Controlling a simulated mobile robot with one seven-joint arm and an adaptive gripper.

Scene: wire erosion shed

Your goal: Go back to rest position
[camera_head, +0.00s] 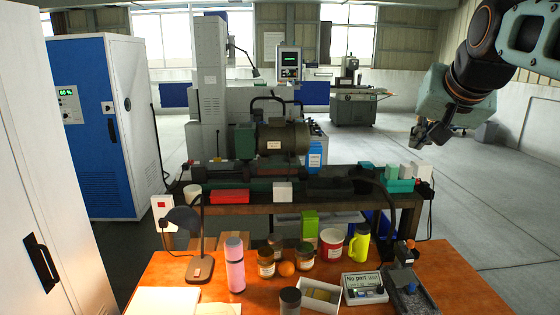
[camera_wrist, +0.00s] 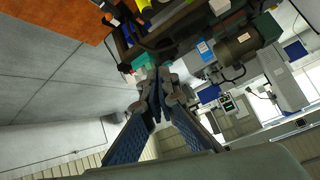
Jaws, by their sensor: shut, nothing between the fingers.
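My gripper (camera_head: 428,139) hangs at the upper right of the head view, up in the air beyond the right side of the orange table. Its fingers look shut and empty. In the wrist view the two fingers of my gripper (camera_wrist: 157,78) meet at their tips, with nothing between them. The wrist view is turned over, with the machines on its right and the grey floor on its left.
The orange table (camera_head: 160,275) holds a pink bottle (camera_head: 235,266), a yellow flask (camera_head: 359,245), a desk lamp, several jars and a white box. A bench (camera_head: 340,205) with a motor (camera_head: 283,138) stands behind. Open floor (camera_head: 480,200) lies at the right.

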